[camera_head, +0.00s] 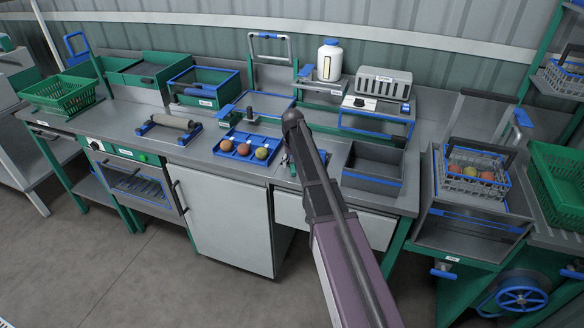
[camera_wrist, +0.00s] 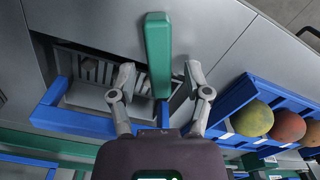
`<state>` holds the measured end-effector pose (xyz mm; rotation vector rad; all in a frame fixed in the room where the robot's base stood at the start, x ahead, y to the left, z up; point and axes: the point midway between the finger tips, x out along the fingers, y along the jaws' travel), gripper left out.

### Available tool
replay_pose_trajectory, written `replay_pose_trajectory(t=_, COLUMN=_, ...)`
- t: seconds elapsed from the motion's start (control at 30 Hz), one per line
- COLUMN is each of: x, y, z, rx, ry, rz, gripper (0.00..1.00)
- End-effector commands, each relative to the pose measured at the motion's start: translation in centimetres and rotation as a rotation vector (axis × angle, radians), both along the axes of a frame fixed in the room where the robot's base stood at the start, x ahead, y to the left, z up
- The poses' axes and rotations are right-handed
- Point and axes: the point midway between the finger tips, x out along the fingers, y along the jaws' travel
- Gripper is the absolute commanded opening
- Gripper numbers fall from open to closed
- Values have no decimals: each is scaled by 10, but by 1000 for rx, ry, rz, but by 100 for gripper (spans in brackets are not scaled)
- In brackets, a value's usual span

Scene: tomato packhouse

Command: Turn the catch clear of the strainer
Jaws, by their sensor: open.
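A green bar (camera_wrist: 158,45), which looks to be the catch, stands out between my fingers in the wrist view. My gripper (camera_wrist: 159,76) is open, with one finger on each side of the bar. Gaps show on both sides, and I cannot see either finger touching it. A grey slotted piece (camera_wrist: 88,72), probably the strainer, lies left of the bar beside a blue frame (camera_wrist: 62,118). The bar's lower end and its mount are partly hidden by my gripper. In the head view my arm hides this spot, and the strainer cannot be made out there.
A blue tray (camera_head: 224,154) with several tomatoes stands close by on the counter; its blue edge (camera_wrist: 232,103) is just right of my fingers in the wrist view. A grey open bin (camera_head: 372,184) is right of my arm. A roller (camera_head: 168,122) lies farther left.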

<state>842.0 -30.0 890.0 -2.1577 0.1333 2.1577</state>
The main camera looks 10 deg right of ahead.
Motion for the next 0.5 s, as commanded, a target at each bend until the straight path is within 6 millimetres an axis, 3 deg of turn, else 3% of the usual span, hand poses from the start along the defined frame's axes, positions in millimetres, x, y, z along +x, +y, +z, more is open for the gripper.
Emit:
replay_pose_trajectory(t=0.37, x=0, y=0, z=-2, rx=0, ry=0, rz=0, gripper=63)
replay_pose_trajectory(t=0.5, x=0, y=0, z=-2, rx=0, ry=0, rz=0, gripper=27)
